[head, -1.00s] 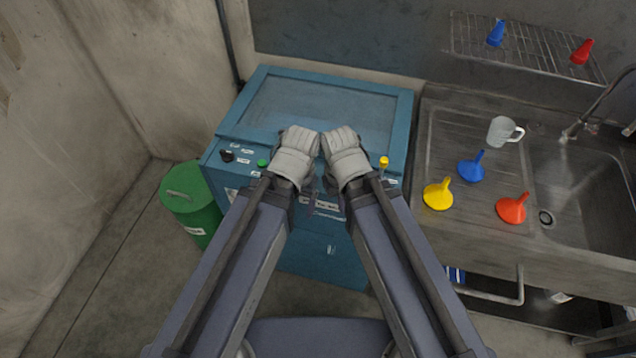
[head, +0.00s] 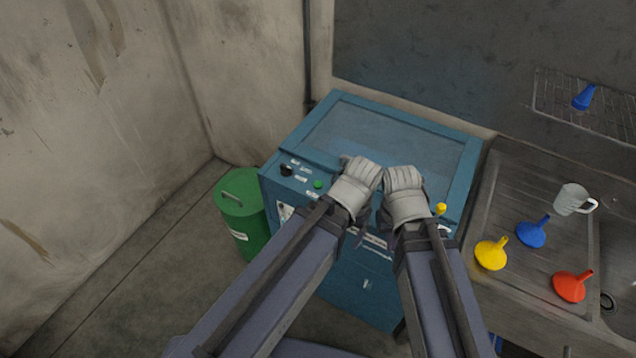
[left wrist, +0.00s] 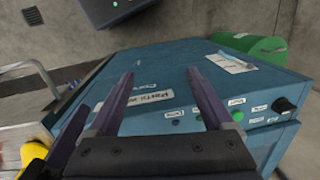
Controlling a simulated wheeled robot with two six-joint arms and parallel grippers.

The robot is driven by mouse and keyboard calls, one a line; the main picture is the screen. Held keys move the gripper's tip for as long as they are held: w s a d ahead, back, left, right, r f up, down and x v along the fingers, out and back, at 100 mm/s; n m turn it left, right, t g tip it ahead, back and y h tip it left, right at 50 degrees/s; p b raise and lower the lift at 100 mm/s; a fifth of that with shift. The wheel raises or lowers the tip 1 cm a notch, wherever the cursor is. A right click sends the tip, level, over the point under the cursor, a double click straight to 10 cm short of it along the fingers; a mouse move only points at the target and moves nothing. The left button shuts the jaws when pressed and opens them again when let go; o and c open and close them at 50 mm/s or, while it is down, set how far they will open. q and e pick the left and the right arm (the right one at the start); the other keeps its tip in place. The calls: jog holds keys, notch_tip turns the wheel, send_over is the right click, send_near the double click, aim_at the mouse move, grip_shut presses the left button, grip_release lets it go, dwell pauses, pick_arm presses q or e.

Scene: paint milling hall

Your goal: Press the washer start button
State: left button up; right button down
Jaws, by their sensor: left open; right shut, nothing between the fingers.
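The washer is a blue cabinet (head: 345,285) with a framed grey-blue panel in its top.
A green bin (head: 240,215) stands left of the washer. The sink counter holds yellow (head: 491,255), blue (head: 531,234) and red (head: 570,286) funnels and a jug (head: 571,199). Floor is clear at left.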

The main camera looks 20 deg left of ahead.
pick_arm(q)
grip_shut()
dwell(0.5)
dwell(1.0)
